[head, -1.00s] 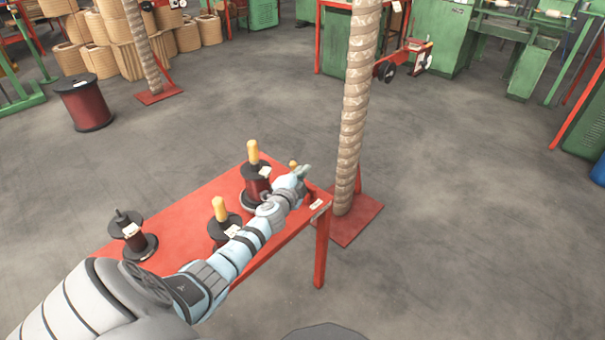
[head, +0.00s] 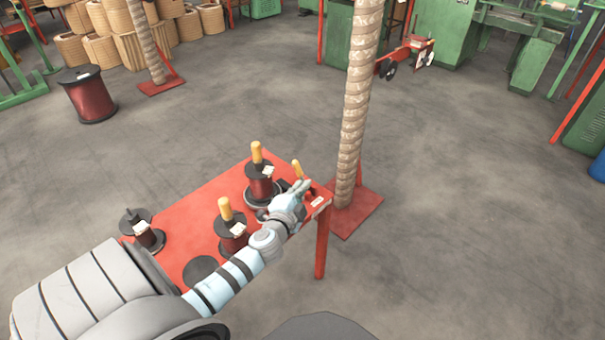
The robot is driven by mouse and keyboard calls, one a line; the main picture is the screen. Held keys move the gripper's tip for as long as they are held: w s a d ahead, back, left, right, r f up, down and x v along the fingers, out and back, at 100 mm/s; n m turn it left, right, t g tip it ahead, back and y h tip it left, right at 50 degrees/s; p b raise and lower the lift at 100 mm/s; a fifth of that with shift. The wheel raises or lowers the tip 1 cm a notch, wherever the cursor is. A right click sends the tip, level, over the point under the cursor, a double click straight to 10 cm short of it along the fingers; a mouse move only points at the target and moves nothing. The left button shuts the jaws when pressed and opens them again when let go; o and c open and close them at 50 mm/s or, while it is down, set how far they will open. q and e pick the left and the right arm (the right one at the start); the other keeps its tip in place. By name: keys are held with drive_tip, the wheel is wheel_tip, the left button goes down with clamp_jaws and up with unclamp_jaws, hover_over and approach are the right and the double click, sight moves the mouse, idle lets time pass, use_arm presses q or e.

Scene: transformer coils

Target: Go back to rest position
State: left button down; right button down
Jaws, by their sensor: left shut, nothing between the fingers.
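My left arm comes in from the lower left and reaches over the red table (head: 190,208). My left gripper (head: 303,186) is at the table's right end, shut and empty. It is close in the picture to a yellow-topped piece (head: 297,168); I cannot tell if they touch. A dark red spool with a yellow handle (head: 260,186) stands at the table's far side. A second such spool (head: 231,236) stands nearer the middle, partly behind my arm. A smaller dark spool (head: 148,236) stands at the left end. My right gripper is out of view.
A rope-wrapped post (head: 355,110) on a red base plate (head: 365,205) stands just beyond the table's right end. A large red spool (head: 89,98) stands on the floor at the left. Green machines (head: 440,30) line the back. The grey floor on the right is clear.

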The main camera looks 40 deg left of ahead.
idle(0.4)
use_arm(q)
drive_tip(key=s+d+f+n+g+h, duration=0.3)
drive_tip(key=s+d+g, duration=0.35)
drive_tip(key=s, duration=0.75)
drive_tip(key=s+d+f+n+g+h, duration=0.1)
drive_tip(key=s+d+f+n+g, duration=0.2)
drive_tip(key=s+d+n+g, duration=0.7)
drive_tip(key=s+a+f+m+t+p, duration=0.2)
drive_tip(key=s+f, duration=0.1)
drive_tip(key=f, duration=0.5)
drive_tip(key=s+a+f+m+t+p, duration=0.2)
drive_tip(key=f+p, duration=0.1)
drive_tip(key=f, duration=0.4)
drive_tip(key=s+f+p, duration=0.1)
drive_tip(key=s+f, duration=0.3)
drive_tip(key=s, duration=0.3)
drive_tip(key=s+f+g+p, duration=0.1)
drive_tip(key=s+f+p, duration=0.1)
drive_tip(key=s+f, duration=0.3)
drive_tip(key=s, duration=0.2)
drive_tip(key=shift+s+f+h, duration=0.15)
drive_tip(key=shift+s+h, duration=0.15)
drive_tip(key=shift+a, duration=0.1)
drive_tip(key=c, duration=2.3)
unclamp_jaws()
